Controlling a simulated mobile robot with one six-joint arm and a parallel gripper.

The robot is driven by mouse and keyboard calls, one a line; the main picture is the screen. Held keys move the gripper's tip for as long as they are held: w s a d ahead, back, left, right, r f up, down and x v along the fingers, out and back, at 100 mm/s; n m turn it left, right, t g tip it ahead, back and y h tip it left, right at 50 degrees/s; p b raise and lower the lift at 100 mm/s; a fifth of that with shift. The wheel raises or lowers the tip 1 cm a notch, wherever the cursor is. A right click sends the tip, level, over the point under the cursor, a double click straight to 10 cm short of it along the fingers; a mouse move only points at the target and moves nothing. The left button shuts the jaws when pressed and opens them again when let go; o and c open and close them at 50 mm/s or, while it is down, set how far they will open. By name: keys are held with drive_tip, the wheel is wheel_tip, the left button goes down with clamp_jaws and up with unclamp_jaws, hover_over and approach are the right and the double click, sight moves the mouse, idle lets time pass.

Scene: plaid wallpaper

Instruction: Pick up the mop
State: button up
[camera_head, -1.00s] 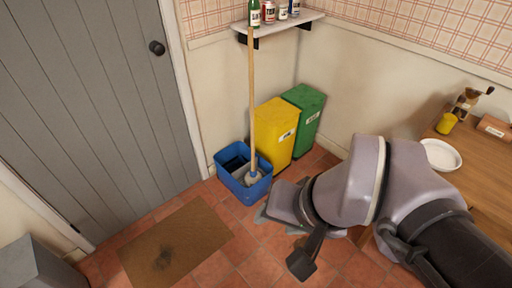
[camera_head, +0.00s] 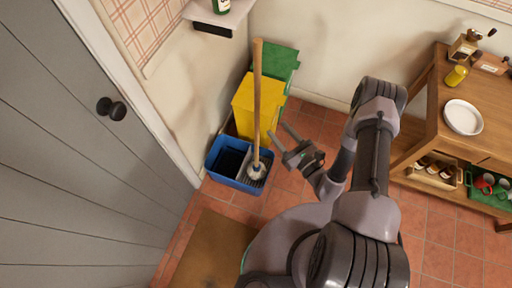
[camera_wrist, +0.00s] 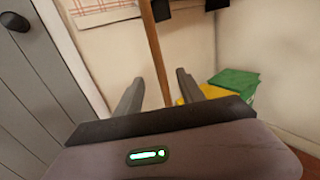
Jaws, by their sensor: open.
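The mop (camera_head: 257,105) stands nearly upright in a blue bucket (camera_head: 221,177), its pale head resting in the bucket's right part. Its wooden handle rises in front of the yellow bin. My gripper (camera_head: 278,133) is open and empty, just right of the handle in the head view. In the wrist view the mop handle (camera_wrist: 155,55) runs up between the two open fingers of my gripper (camera_wrist: 158,88), nearer the left-right middle. I cannot tell how far beyond the fingertips it is. The mop's head is out of the wrist view.
A yellow bin (camera_head: 243,103) and a green bin (camera_head: 284,63) stand behind the bucket. A wall shelf (camera_head: 233,14) juts out above. A grey door (camera_head: 60,130) is at left, a brown mat (camera_head: 213,248) on the floor. A wooden table (camera_head: 430,130) with a plate (camera_head: 463,117) stands at right.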

drive_tip(key=b+x, duration=0.4)
drive_tip(key=x, duration=1.2)
drive_tip(key=shift+a, duration=0.25)
clamp_jaws()
idle(0.4)
